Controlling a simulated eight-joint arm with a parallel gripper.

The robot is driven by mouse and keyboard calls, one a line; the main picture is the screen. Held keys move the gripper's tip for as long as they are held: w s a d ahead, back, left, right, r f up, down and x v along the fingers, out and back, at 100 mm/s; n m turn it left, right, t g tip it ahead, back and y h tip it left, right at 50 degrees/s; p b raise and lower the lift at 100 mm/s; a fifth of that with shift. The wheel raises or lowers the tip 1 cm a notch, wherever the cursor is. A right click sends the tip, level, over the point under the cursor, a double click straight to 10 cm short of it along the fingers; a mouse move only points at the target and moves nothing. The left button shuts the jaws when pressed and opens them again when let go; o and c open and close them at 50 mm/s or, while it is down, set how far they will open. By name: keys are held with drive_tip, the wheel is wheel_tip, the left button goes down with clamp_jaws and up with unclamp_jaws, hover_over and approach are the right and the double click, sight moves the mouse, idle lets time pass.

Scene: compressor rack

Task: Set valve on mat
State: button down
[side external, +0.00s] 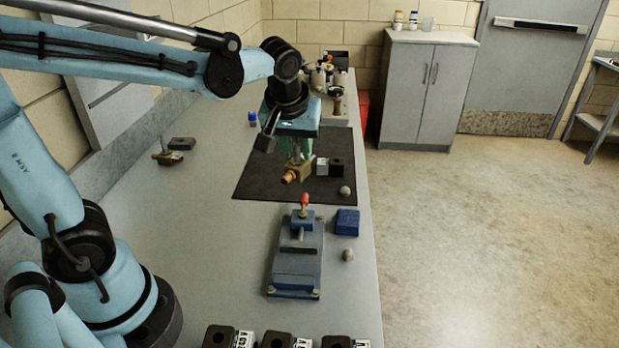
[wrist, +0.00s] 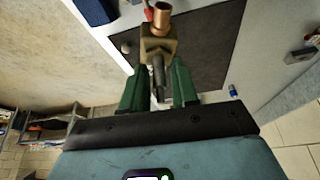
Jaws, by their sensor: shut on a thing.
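My gripper (side external: 296,150) has green fingers and is shut on the stem of a brass valve with a copper-coloured end (side external: 298,172). In the wrist view the gripper (wrist: 159,72) pinches the stem, and the valve body (wrist: 158,47) sits beyond the fingertips. The dark mat (side external: 256,178) lies flat on the bench and also shows in the wrist view (wrist: 205,35). In the side view the valve appears over the mat; I cannot tell whether it touches it.
A black and white block (side external: 336,168) and a grey knob (side external: 345,190) are right of the valve. A blue fixture with a red-tipped clamp (side external: 297,255) and a blue block (side external: 347,222) stand nearer. Another valve (side external: 167,157) lies left. The mat's left part is clear.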

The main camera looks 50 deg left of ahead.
drive_tip(key=shift+w+a+f, duration=0.35)
drive_tip(key=shift+a+f, duration=1.5)
drive_tip(key=shift+a, duration=0.25)
drive_tip(key=shift+w+a+f, duration=0.35)
drive_tip(key=shift+a+f, duration=1.55)
drive_tip(key=shift+a, duration=0.15)
drive_tip(key=shift+w+a+f, duration=0.35)
drive_tip(key=shift+a+f, duration=1.5)
drive_tip(key=shift+a, duration=0.25)
drive_tip(key=shift+f, duration=0.15)
drive_tip(key=c, duration=0.8)
unclamp_jaws()
drive_tip(key=shift+c, duration=0.2)
drive_tip(key=v, duration=1.2)
drive_tip(key=s+d+m+t+h, duration=0.1)
drive_tip(key=s+d+m, duration=0.2)
drive_tip(key=d, duration=0.3)
drive_tip(key=s+d+f+m+t+h, duration=0.1)
drive_tip(key=s+d+m+t, duration=0.1)
drive_tip(key=d, duration=0.5)
drive_tip(key=shift+s+m+t+h, duration=0.3)
drive_tip(key=shift+s+m, duration=0.5)
drive_tip(key=shift+m, duration=0.6)
